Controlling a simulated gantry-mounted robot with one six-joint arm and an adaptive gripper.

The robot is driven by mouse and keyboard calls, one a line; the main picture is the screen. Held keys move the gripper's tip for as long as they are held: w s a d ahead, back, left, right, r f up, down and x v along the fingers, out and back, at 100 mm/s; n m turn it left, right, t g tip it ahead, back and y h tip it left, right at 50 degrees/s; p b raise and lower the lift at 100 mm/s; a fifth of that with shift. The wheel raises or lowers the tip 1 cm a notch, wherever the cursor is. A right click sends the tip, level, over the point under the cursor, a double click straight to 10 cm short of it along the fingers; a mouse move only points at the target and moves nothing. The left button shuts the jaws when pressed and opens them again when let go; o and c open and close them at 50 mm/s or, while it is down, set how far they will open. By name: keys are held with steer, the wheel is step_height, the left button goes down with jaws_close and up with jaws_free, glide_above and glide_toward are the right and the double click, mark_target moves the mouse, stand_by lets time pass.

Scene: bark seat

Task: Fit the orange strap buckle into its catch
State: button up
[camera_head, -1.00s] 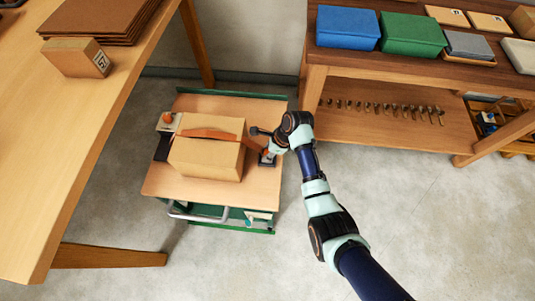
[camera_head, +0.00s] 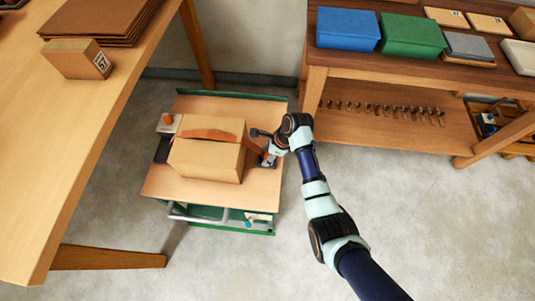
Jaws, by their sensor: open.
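An orange strap (camera_head: 212,134) runs across the top of a cardboard box (camera_head: 205,160) that sits on a wooden-topped cart. The strap slopes down the box's right side towards my gripper (camera_head: 266,161). My gripper is at the right of the box, low over the cart top, and is open. The buckle and catch are too small to make out there; my gripper and wrist partly cover that spot. On the box's left, an orange piece (camera_head: 167,118) sits on a pale block with a dark part below it.
The cart (camera_head: 160,187) has green end rails and a grey handle in front. A wooden table (camera_head: 60,150) stands close on its left. A bench (camera_head: 400,70) with blue and green boxes stands at the back right. The floor at right is clear.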

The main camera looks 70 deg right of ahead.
steer(key=p+v, duration=0.5)
steer(key=v, duration=0.7)
steer(key=shift+p, duration=0.4)
steer(key=w+a+r+n+t+h, duration=0.1)
steer(key=w+a+r+n, duration=0.3)
steer(key=w+a+n, duration=0.35)
steer(key=w+a+r+n+t+h, duration=0.1)
steer(key=w+a+r+n, duration=0.3)
steer(key=w+a+n, duration=0.35)
steer(key=a+r+n+t, duration=0.2)
steer(key=a+r+n, duration=0.3)
steer(key=a, duration=0.3)
steer(key=s+a+r+n+t, duration=0.1)
steer(key=a+r+n+t, duration=0.1)
steer(key=a+r+n, duration=0.4)
steer(key=a+r+n+t+y, duration=0.1)
steer(key=a+r+n, duration=0.4)
steer(key=a, duration=0.6)
steer(key=shift+s+a+r+n+t, duration=0.15)
steer(key=shift+s+a+n+t, duration=0.1)
steer(key=shift+n+t, duration=0.7)
